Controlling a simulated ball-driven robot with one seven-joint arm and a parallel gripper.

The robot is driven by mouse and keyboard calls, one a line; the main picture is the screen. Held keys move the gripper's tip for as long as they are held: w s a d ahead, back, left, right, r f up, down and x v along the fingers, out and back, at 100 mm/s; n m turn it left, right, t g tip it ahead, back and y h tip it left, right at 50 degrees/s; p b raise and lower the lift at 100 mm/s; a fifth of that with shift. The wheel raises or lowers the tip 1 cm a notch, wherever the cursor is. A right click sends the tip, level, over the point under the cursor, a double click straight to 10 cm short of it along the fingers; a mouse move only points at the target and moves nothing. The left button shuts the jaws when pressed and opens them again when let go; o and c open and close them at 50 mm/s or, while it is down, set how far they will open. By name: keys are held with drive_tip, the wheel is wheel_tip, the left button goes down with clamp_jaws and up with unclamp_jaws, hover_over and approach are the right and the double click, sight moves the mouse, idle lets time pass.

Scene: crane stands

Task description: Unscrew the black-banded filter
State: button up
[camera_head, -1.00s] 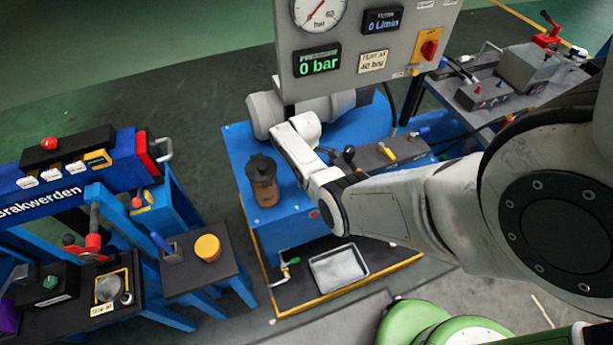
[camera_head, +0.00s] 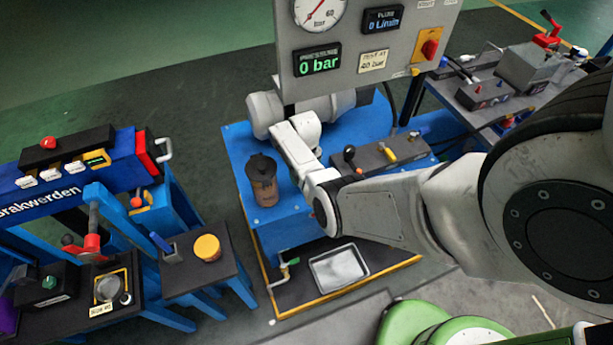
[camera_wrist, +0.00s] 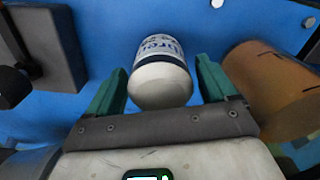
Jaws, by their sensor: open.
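In the wrist view, a white filter (camera_wrist: 161,68) with blue lettering and a dark band near its rounded end stands out from a blue surface. My gripper (camera_wrist: 162,80) is open, with one green finger on each side of the filter. A gap shows between the filter and each finger, so I see no grip on it. In the head view, the filter and my fingertips are hidden behind my arm and the gauge panel.
A brown canister (camera_wrist: 275,88) stands close beside my right finger; it shows with a black lid in the head view (camera_head: 263,183) on the blue stand (camera_head: 232,145). A dark block (camera_wrist: 45,45) is at left. The gauge panel (camera_head: 350,65) rises close to my arm. A metal tray (camera_head: 339,266) lies below.

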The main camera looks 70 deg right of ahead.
drive_tip(key=m, duration=0.9)
drive_tip(key=shift+m, duration=0.3)
drive_tip(key=shift+c, duration=0.3)
drive_tip(key=c, duration=0.9)
drive_tip(key=shift+c, duration=1.1)
drive_tip(key=shift+r, duration=0.15)
